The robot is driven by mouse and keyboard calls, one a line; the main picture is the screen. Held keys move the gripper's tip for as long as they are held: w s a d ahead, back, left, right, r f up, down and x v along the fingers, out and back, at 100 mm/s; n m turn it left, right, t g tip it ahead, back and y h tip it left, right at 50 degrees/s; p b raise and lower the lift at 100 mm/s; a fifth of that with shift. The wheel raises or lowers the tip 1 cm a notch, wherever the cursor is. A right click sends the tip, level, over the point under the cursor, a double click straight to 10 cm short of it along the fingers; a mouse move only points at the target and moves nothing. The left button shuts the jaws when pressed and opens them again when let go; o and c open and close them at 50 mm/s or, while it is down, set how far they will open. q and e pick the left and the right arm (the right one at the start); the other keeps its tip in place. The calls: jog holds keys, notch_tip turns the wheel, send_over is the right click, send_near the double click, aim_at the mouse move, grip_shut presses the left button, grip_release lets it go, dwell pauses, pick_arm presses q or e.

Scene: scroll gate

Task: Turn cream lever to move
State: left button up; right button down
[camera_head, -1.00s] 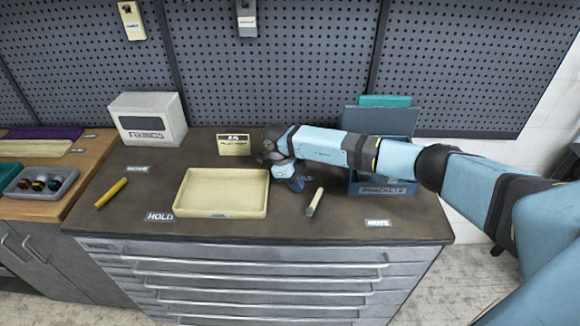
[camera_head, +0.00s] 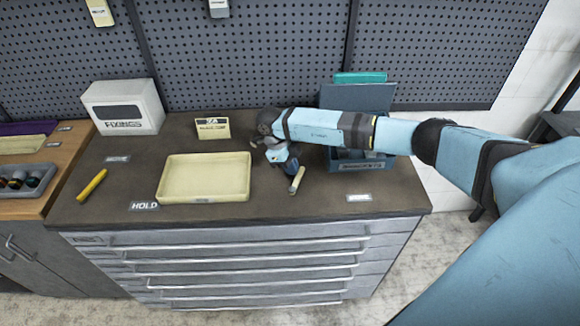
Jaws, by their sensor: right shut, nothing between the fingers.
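The cream lever (camera_head: 297,180) is a short cream handle near the front right of the dark worktop, tilted, with its upper end up against my right gripper. My right gripper (camera_head: 291,167) is shut and empty, pointing down just behind the lever; I cannot tell whether they touch. A yellow lever (camera_head: 92,184) lies at the front left. A label reading HOLD (camera_head: 144,205) is at the front edge, and a small white label (camera_head: 359,198), unreadable, is at the front right. My left gripper is not in view.
A cream tray (camera_head: 204,197) sits left of the gripper. A white FIXINGS box (camera_head: 124,112) and a small cream sign (camera_head: 212,127) stand behind. A blue bracket bin (camera_head: 362,166) is at the right, partly behind my arm. A pegboard closes the back.

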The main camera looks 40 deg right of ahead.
jog(key=shift+s+d+m, duration=0.15)
jog(key=shift+d+m, duration=0.05)
jog(key=shift+m, duration=0.1)
jog(key=m, duration=0.1)
jog(key=s+d+m+y, duration=0.1)
jog(key=m, duration=0.1)
jog(key=shift+s+d+g+p, duration=0.2)
jog(key=shift+d+g+p, duration=0.05)
jog(key=shift+g+p, duration=0.05)
jog(key=s+m+y, duration=0.1)
jog(key=m, duration=0.1)
jog(key=s+d+m+p, duration=0.1)
jog(key=m, duration=0.1)
jog(key=shift+s+y, duration=0.1)
jog(key=shift+y, duration=0.3)
jog(key=shift+s+d+m+p, duration=0.1)
jog(key=shift+s+m+p, duration=0.1)
jog(key=shift+m+p, duration=0.15)
jog(key=shift+m, duration=0.25)
